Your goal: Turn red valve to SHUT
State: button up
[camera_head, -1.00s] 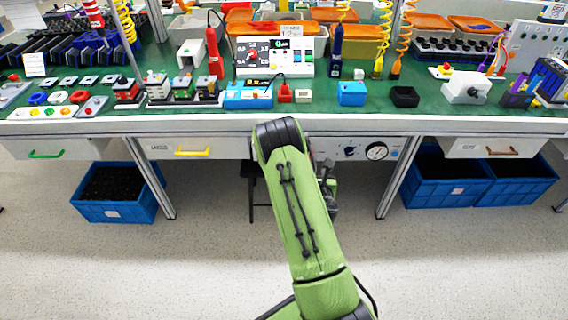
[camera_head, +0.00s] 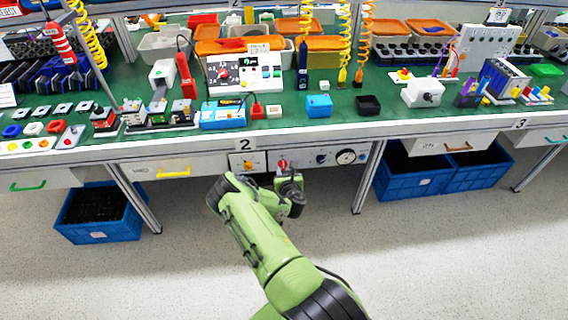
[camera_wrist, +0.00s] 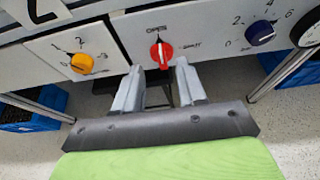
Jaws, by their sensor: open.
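The red valve (camera_wrist: 161,50) is a round red knob on a light panel under the bench. Its handle stands about upright, towards a label above it that seems to read OPEN. A smaller label to its right looks like SHUT. The knob also shows in the head view (camera_head: 282,164), just above my arm's end. My gripper (camera_wrist: 159,69) is open and empty. In the wrist view its two fingertips lie just below the knob, one towards each side. Whether they touch it I cannot tell. In the head view the fingers are hidden.
A yellow knob (camera_wrist: 82,63) is left of the valve, and a dark blue knob (camera_wrist: 260,32) and a gauge (camera_head: 346,157) are to its right. Blue crates (camera_head: 100,212) stand under the bench. The bench top (camera_head: 440,118) overhangs the panel; the floor in front is clear.

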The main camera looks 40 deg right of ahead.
aim_at(283, 164)
jog(key=b+x, duration=0.1)
jog(key=x, duration=0.5)
jog(key=shift+s+f, duration=0.1)
jog(key=shift+f, duration=0.05)
grip_shut()
